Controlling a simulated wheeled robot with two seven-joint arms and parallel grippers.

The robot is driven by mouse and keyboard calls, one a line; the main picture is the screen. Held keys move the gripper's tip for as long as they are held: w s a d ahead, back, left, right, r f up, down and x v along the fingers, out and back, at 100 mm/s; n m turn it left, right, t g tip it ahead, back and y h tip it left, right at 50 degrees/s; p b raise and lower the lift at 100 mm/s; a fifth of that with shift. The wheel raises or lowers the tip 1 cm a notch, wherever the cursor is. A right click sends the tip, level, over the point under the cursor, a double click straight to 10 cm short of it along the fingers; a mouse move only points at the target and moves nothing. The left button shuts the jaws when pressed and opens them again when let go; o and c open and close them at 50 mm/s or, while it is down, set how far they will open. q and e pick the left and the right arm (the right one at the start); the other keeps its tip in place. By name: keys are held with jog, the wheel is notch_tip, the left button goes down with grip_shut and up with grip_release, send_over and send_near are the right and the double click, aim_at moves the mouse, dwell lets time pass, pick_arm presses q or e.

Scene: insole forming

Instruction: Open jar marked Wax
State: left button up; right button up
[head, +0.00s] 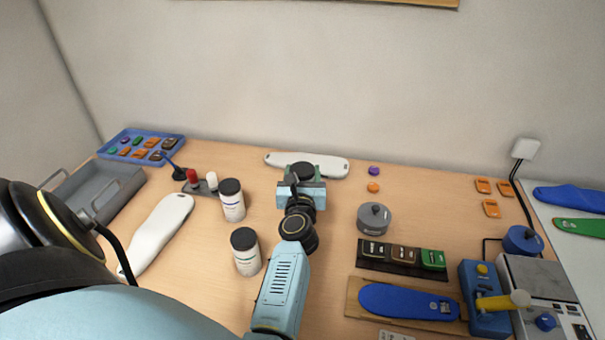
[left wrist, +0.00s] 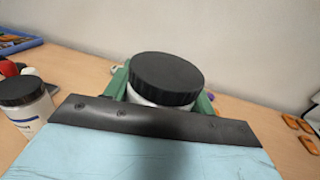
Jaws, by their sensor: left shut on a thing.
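A jar with a black ribbed lid (head: 302,169) stands at the far middle of the table, its lid on. Its label is hidden, so I cannot read whether it says Wax. My left gripper (head: 303,181) is shut on this jar. In the left wrist view, the black lid (left wrist: 166,78) shows above the green fingers, with a strip of white body under it. Two similar white jars with black lids, a far one (head: 232,206) and a near one (head: 246,257), stand to the left; their labels are too small to read. My right gripper is not in view.
A white insole shape (head: 335,166) lies behind the held jar. A grey lidded pot (head: 374,218), a dark block rack (head: 376,262) and a blue insole on a board (head: 400,301) are to the right. A grey tray (head: 122,185) is at the left.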

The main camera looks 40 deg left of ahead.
pick_arm(q)
jog(key=c, duration=0.5)
jog(key=shift+r, duration=0.1)
